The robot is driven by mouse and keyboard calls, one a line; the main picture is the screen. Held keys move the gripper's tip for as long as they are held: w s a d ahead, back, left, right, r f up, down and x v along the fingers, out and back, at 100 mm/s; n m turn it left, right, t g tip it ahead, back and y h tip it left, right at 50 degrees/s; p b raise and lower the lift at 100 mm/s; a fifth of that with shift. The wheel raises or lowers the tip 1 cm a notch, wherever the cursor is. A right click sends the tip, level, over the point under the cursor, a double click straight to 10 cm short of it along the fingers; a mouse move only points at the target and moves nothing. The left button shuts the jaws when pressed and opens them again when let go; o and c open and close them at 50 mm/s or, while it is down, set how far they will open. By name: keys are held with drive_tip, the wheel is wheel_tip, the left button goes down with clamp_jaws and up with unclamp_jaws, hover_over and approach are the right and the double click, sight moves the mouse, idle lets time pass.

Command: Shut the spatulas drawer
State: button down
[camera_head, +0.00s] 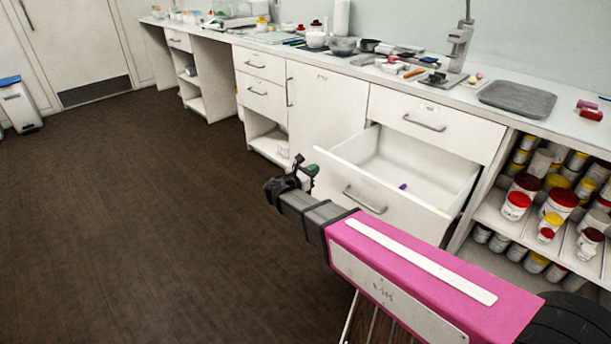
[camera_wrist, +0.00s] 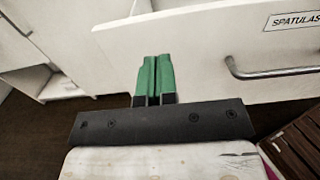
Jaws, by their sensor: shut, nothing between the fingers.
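The spatulas drawer (camera_head: 385,197) is a white drawer pulled well out from the counter, below a shut drawer. Its front has a metal bar handle (camera_wrist: 270,69), and a label reading "SPATULAS" (camera_wrist: 292,19) shows in the wrist view. A small purple item (camera_head: 403,186) lies inside the drawer. My gripper (camera_head: 305,170), with green fingers, is shut and empty. In the wrist view the fingers (camera_wrist: 156,76) point at the left part of the drawer front, left of the handle. I cannot tell whether they touch it.
An open shelf with several jars (camera_head: 541,205) stands right of the drawer. The counter above holds a grey tray (camera_head: 517,98), bowls and tools. A shut cupboard door (camera_head: 325,105) is to the left. The dark floor (camera_head: 130,210) at left is clear.

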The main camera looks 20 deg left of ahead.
sight(330, 160)
drive_tip(key=x, duration=0.6)
drive_tip(key=shift+w+d, duration=0.1)
drive_tip(key=shift+w, duration=0.15)
drive_tip(key=shift+w, duration=0.15)
drive_tip(key=x, duration=3.2)
drive_tip(key=shift+d+r, duration=0.1)
